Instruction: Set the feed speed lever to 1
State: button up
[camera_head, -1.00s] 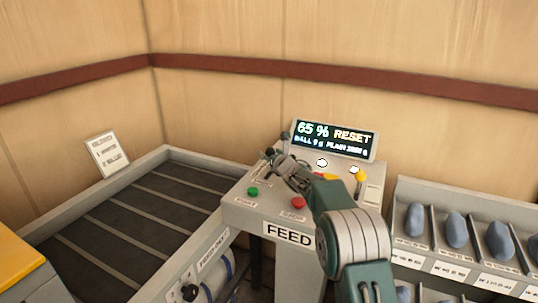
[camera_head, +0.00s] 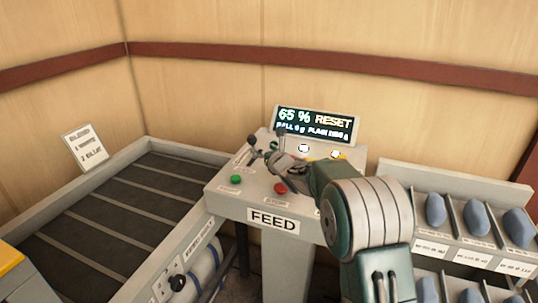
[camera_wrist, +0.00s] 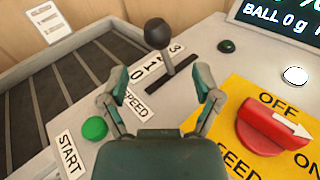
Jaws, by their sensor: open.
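The feed speed lever (camera_wrist: 157,34) has a black ball knob on a grey stem in the wrist view. Its stem enters a dark slot beside a number strip (camera_wrist: 152,72) reading 0, 1 and on to 3. The stem stands around the middle of the slot; I cannot tell the exact number. My gripper (camera_wrist: 160,84) is open and empty. Its two fingers are spread either side of the slot, with the knob ahead between them, apart from both. In the head view my gripper (camera_head: 268,153) is over the FEED console (camera_head: 228,203), where fingers and lever are hard to separate.
A green START button (camera_wrist: 95,128) lies left of the gripper. A red rotary switch (camera_wrist: 270,125) on a yellow plate marked OFF and ON lies right. The display (camera_head: 315,123) reads 65 % RESET. A conveyor (camera_head: 110,205) stands left, bins of blue pieces (camera_head: 478,217) right.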

jog(key=shift+v, duration=1.95)
jog(key=shift+s+d+r+m, duration=0.1)
jog(key=shift+d+r+m, duration=0.1)
jog(key=shift+m, duration=0.1)
jog(key=s+d+r+m+g+h, duration=0.1)
jog(key=s+d+r+m+h, duration=0.3)
jog(key=s+d+m, duration=0.45)
jog(key=s+d+r+m+g+h, duration=0.2)
jog(key=s+d+r+m+h, duration=0.25)
jog(key=s+m, duration=0.7)
jog(key=s+d+f+m+g, duration=0.1)
jog(key=s+f+m+g, duration=0.2)
jog(key=s+m, duration=0.7)
jog(key=s+d+f+m+g, duration=0.2)
jog(key=s+m, duration=0.8)
jog(key=s, duration=0.6)
notch_tip(320, 180, down, 2)
jog(key=shift+s+f+g, duration=0.25)
jog(key=shift+s+g, duration=0.15)
jog(key=shift+g, duration=0.3)
